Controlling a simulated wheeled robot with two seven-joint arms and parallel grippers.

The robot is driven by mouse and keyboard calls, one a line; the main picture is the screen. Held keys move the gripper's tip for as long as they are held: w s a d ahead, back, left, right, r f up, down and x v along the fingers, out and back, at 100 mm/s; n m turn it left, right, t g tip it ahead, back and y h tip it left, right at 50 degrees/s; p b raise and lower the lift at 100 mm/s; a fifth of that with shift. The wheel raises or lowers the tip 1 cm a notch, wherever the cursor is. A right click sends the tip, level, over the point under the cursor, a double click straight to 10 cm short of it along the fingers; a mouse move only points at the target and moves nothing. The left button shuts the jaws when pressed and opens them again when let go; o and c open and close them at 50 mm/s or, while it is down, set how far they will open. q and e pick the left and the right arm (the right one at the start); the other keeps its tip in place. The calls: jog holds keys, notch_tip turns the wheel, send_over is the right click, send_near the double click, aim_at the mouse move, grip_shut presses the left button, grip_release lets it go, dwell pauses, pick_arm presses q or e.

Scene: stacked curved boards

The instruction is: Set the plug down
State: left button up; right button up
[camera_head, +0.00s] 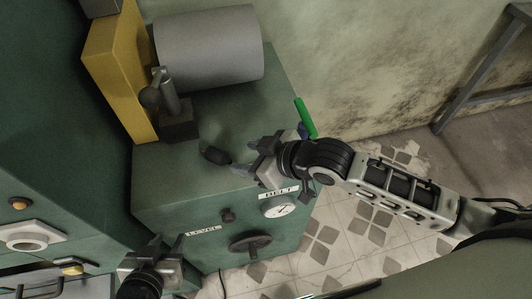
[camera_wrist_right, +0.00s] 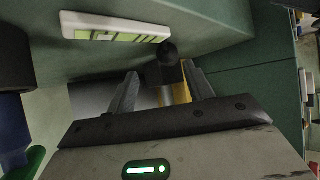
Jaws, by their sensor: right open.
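A black plug-like object (camera_head: 215,155) is at the top of the green cabinet (camera_head: 170,190). My right gripper (camera_head: 247,158) is open, with its fingertips just right of this object and apart from it in the head view. In the right wrist view, a dark rounded object, seemingly the plug (camera_wrist_right: 168,55), shows beyond and between the spread fingers (camera_wrist_right: 165,88). Whether it rests fully on the surface is hard to tell. My left gripper (camera_head: 167,243) is low at the left, its fingers spread and empty, in front of the cabinet.
A grey roller (camera_head: 210,48), a yellow post (camera_head: 118,70) and a dark lever (camera_head: 170,97) stand at the back of the cabinet top. A green bar (camera_head: 305,117) shows beside my right wrist.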

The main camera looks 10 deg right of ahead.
jog(key=v, duration=0.6)
dwell(0.4)
jog(key=s+d+f+m+g+h, duration=0.2)
jog(key=s+d+f+m+h, duration=0.15)
jog(key=s+d, duration=0.3)
jog(key=s+d+f+m+g+h, duration=0.2)
jog(key=s+d+m+h, duration=0.25)
jog(key=s, duration=0.25)
jog(key=w+a+f+n+t+y, duration=0.1)
jog(key=w+a+f+t+y, duration=0.2)
jog(key=w+a+f+t, duration=0.2)
notch_tip(320, 180, down, 3)
jog(key=shift+w+a+f+n+t, duration=0.1)
jog(key=shift+w+a+n+t, duration=0.15)
jog(key=shift+w+t, duration=0.45)
